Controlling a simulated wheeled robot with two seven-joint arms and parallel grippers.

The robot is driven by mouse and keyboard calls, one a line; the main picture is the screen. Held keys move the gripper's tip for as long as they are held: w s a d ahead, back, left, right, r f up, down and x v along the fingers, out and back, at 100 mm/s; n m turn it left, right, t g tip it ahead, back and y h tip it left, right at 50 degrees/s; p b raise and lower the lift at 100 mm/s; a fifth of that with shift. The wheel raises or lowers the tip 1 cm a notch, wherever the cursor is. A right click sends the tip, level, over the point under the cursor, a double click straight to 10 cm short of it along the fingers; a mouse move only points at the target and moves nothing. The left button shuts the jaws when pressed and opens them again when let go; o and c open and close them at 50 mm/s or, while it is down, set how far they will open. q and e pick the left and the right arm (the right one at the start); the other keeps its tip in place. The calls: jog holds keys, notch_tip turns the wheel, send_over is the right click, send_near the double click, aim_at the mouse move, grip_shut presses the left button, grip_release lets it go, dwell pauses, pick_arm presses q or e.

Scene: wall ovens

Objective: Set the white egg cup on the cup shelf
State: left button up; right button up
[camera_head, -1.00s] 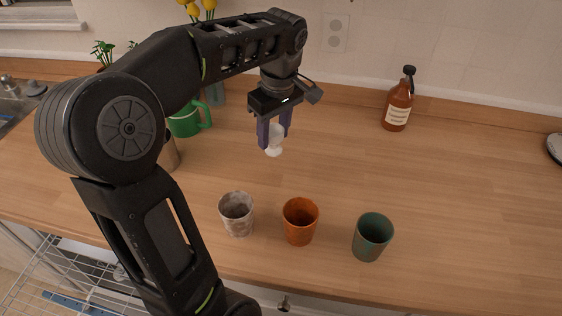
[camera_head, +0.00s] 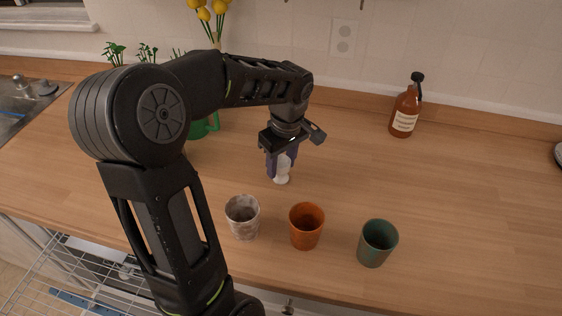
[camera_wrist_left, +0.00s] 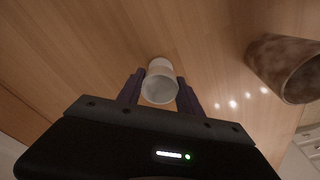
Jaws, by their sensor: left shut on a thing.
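The white egg cup (camera_head: 282,176) is between the fingers of my left gripper (camera_head: 281,164), which is shut on it, near the wooden counter and behind the row of cups. It looks upright; I cannot tell if its foot touches the counter. In the left wrist view the egg cup (camera_wrist_left: 160,84) sits between the two dark fingertips (camera_wrist_left: 160,92), with its open rim towards the camera. The cup shelf cannot be made out for certain. My right gripper is not in view.
A marbled grey cup (camera_head: 243,217), an orange cup (camera_head: 306,226) and a green cup (camera_head: 377,243) stand along the counter's front. A brown bottle (camera_head: 404,112) stands at the back right. A wire rack (camera_head: 50,285) is below the front edge.

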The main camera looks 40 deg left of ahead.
aim_at(285, 165)
pick_arm(q)
jog(key=shift+f, duration=0.1)
jog(key=o, duration=1.4)
jog(key=shift+c, duration=0.2)
notch_tip(285, 165, up, 12)
jog(key=d, duration=0.1)
jog(key=shift+d+b, duration=0.25)
jog(key=shift+b, duration=0.1)
jog(key=shift+o, duration=0.4)
jog(key=shift+s, duration=0.1)
